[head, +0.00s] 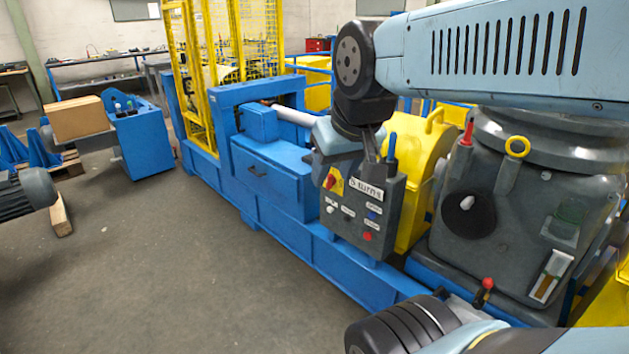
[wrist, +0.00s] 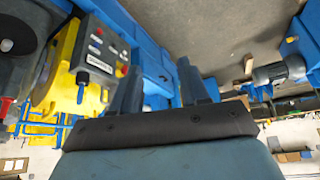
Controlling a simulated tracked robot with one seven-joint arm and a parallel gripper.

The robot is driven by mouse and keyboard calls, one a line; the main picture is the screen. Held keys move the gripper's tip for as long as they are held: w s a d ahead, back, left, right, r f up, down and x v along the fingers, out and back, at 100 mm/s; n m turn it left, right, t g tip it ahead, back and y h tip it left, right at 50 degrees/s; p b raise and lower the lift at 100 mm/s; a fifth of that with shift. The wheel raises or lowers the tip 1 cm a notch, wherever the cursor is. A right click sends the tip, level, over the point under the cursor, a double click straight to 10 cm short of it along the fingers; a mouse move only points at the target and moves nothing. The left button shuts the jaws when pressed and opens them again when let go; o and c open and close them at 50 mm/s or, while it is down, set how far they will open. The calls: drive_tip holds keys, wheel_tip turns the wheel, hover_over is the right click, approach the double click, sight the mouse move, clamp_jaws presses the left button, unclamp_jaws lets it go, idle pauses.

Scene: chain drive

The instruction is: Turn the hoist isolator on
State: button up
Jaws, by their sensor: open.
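A grey control box (head: 362,205) stands on the blue machine frame. On its front is a red rotary knob on a yellow plate (head: 333,181), which looks like an isolator; no readable name shows which isolator it is. A white label, several small buttons and a red button (head: 367,236) are on the same face. My gripper (head: 374,150) is open and empty, near the top of the box; I cannot tell the gap in depth. In the wrist view the box (wrist: 103,60) lies left of my open fingers (wrist: 158,68).
A blue-handled lever (head: 392,146) rises at the box's top right. A yellow guard (head: 425,185) and a grey housing (head: 500,230) with a black dial (head: 468,206) stand to the right. A red-knobbed lever (head: 487,284) is low in front. The floor (head: 170,270) at left is clear.

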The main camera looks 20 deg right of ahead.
drive_tip(key=w+d+f+n+g+h, duration=0.25)
drive_tip(key=w+d+f, duration=0.2)
drive_tip(key=w, duration=0.65)
drive_tip(key=w+d+f+n+g+h, duration=0.1)
drive_tip(key=w+d+f+n+h, duration=0.4)
drive_tip(key=w, duration=0.6)
drive_tip(key=w+d+f+n+g+h, duration=0.15)
drive_tip(key=w+d+f, duration=0.35)
drive_tip(key=w, duration=0.6)
drive_tip(key=n+t+h, duration=0.6)
drive_tip(key=n+h, duration=0.2)
drive_tip(key=n, duration=0.5)
approach(327, 182)
drive_tip(key=x, duration=0.9)
drive_tip(key=shift+w+d+r, duration=0.1)
drive_tip(key=shift+d+r, duration=0.05)
drive_tip(key=shift+d, duration=0.1)
clamp_jaws()
